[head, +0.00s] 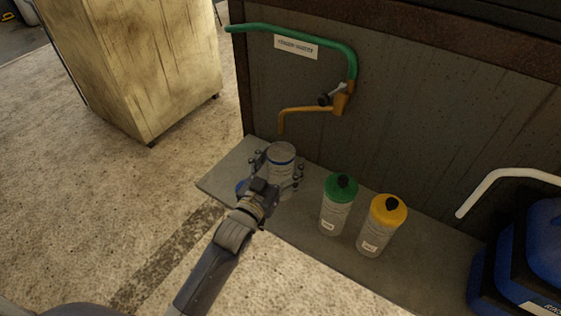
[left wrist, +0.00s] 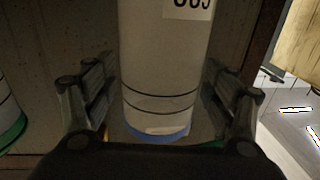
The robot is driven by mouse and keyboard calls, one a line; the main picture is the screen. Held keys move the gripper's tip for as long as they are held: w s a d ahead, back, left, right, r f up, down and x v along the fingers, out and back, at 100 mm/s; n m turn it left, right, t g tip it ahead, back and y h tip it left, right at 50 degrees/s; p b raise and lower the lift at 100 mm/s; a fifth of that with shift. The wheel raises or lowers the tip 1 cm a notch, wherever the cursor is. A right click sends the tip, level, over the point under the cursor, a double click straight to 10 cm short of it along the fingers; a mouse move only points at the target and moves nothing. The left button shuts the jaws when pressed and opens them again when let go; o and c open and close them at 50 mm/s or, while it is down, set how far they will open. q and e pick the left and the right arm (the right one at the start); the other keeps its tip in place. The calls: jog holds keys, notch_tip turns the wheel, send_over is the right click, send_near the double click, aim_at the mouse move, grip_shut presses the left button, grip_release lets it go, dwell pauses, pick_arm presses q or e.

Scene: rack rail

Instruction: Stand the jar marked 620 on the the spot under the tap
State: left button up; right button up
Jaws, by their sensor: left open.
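A pale jar (head: 281,158) with a blue band at its top stands upright on the grey ledge, just below the end of the orange tap spout (head: 290,110). My left gripper (head: 278,180) is open, with its fingers on either side of this jar. In the left wrist view, which is upside down, the jar (left wrist: 165,65) is between the spread fingers with gaps beside it. Its label is cut off by the frame edge, so I cannot read the number surely. The spot under the tap is hidden. My right gripper is not in view.
A green-capped jar (head: 336,205) and a yellow-capped jar (head: 381,226) stand to the right on the ledge (head: 312,230). A small blue thing (head: 241,187) shows left of my gripper. Blue containers (head: 520,262) are far right. A worn cabinet (head: 140,65) stands behind left.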

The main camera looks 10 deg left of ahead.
pick_arm(q)
jog(key=shift+s+a+f, duration=0.1)
jog(key=shift+s, duration=0.1)
jog(key=v, duration=0.7)
jog(key=shift+s, duration=0.35)
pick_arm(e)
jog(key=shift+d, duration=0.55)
